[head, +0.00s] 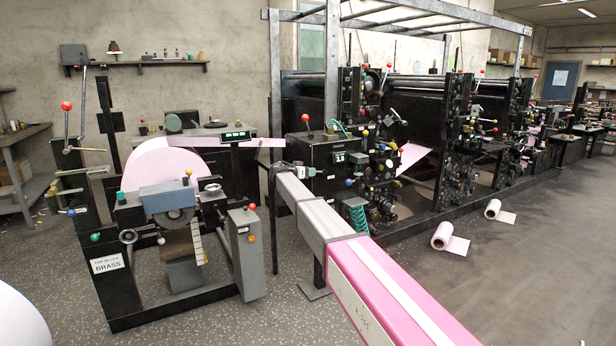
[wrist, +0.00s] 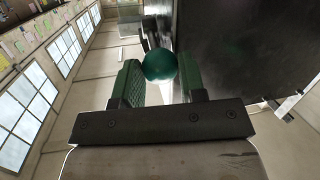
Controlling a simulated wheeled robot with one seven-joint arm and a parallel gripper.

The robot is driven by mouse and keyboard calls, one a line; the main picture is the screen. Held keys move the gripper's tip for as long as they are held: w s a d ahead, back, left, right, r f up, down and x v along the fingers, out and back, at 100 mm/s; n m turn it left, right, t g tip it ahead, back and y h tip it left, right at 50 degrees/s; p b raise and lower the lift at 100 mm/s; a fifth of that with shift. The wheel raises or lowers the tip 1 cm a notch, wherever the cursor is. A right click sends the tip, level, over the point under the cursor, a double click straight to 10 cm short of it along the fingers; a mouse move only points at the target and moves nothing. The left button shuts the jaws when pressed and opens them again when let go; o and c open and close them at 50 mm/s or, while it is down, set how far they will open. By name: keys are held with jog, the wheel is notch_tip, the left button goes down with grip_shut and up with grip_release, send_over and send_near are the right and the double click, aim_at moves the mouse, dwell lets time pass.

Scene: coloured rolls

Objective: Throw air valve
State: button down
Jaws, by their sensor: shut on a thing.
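A dark green ball knob (wrist: 160,65) sits between the two green finger pads of my gripper (wrist: 158,78) in the wrist view. The pads are shut on it from both sides, and a dark stem shows behind it. I take this knob to be the air valve's handle; no readable label confirms it. In the head view my pink and grey arm reaches from the lower right to the front of the black press unit (head: 330,155). My gripper (head: 301,171) is small there, at the unit's left side, and the knob in it cannot be made out.
A pink paper roll (head: 150,170) sits in the unwind stand at left, with a "BRASS" sign (head: 107,263). A red-knobbed lever (head: 307,119) and a green coiled hose (head: 357,214) are near my gripper. Two small rolls (head: 443,238) (head: 493,209) lie on the floor at right.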

jog(key=shift+r+y, duration=0.35)
jog(key=shift+y, duration=0.05)
jog(key=c, duration=0.7)
grip_release()
jog(key=v, duration=1)
jog(key=shift+s+a+r, duration=0.15)
jog(key=shift+a+r, duration=0.05)
jog(key=shift+a, duration=0.1)
